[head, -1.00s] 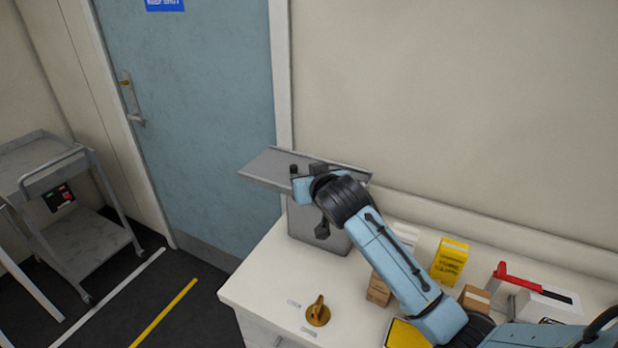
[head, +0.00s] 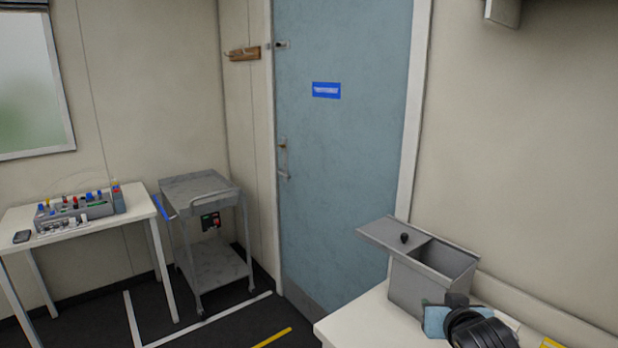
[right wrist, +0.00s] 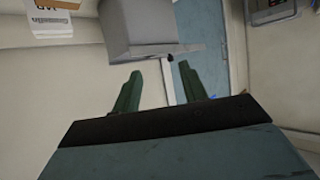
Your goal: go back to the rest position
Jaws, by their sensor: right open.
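My right gripper (head: 452,304) shows at the lower right of the head view, in front of the grey metal box (head: 414,284). Part of my arm hides the box's lower right side. In the right wrist view my gripper's two green fingers (right wrist: 159,84) stand apart with nothing between them. The box (right wrist: 150,25) shows beyond the fingertips in that view. Its flat lid (head: 385,234) with a black knob sits to the left, and the right part of the box's top is open. My left gripper is in neither view.
The box stands on a white counter (head: 350,322) against the right wall. A blue door (head: 340,150) is behind it. At left are a grey cart (head: 200,187) and a white table (head: 20,240) bearing a rack (head: 85,208) of coloured items. Dark floor lies between.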

